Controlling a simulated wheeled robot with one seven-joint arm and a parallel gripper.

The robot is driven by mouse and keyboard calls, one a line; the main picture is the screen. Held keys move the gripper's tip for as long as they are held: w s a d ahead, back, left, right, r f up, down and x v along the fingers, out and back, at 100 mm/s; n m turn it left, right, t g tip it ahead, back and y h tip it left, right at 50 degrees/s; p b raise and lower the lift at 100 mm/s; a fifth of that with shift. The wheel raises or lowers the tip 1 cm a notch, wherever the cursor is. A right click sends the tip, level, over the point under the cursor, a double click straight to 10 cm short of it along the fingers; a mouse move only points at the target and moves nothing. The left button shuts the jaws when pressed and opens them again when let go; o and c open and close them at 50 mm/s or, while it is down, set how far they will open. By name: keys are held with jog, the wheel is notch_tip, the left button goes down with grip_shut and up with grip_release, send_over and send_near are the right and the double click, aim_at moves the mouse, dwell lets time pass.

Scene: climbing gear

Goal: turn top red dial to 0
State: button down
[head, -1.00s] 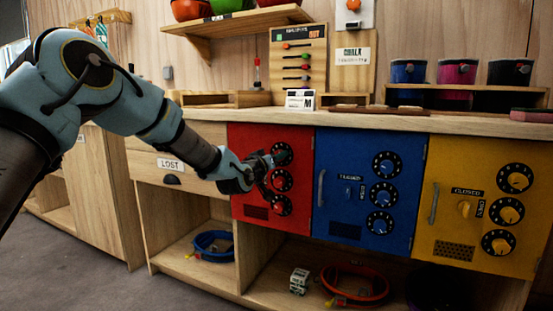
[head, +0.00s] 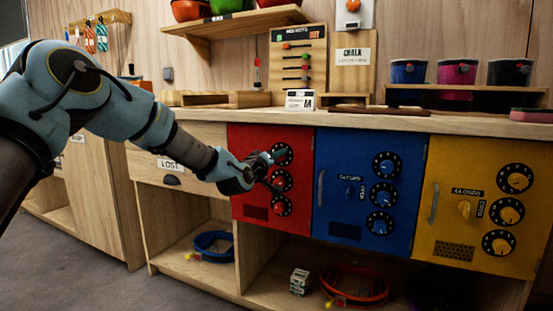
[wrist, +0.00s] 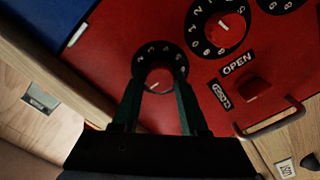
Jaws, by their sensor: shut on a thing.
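The red door (head: 242,190) carries a column of three red dials with black numbered rims. My gripper (head: 277,157) reaches in from the left to the top red dial (head: 287,149) and partly covers it. In the wrist view my gripper (wrist: 158,90) has one finger on each side of the top red dial (wrist: 158,76) and is shut on it. A white pointer line shows on its knob, but the number it points to is hard to read. The middle dial (wrist: 217,28) and the bottom dial (wrist: 280,4) show beyond it.
A red knob (wrist: 253,88) with OPEN and CLOSED labels and a door handle (wrist: 275,122) are close to my gripper. A blue door (head: 345,200) and a yellow door (head: 450,225) with their own dials stand to the right. The wooden counter (head: 360,118) runs just above.

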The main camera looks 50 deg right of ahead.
jog(key=shift+f, duration=0.1)
jog(key=shift+c, duration=2.2)
grip_release()
jog(key=p+v, duration=0.1)
jog(key=v, duration=1)
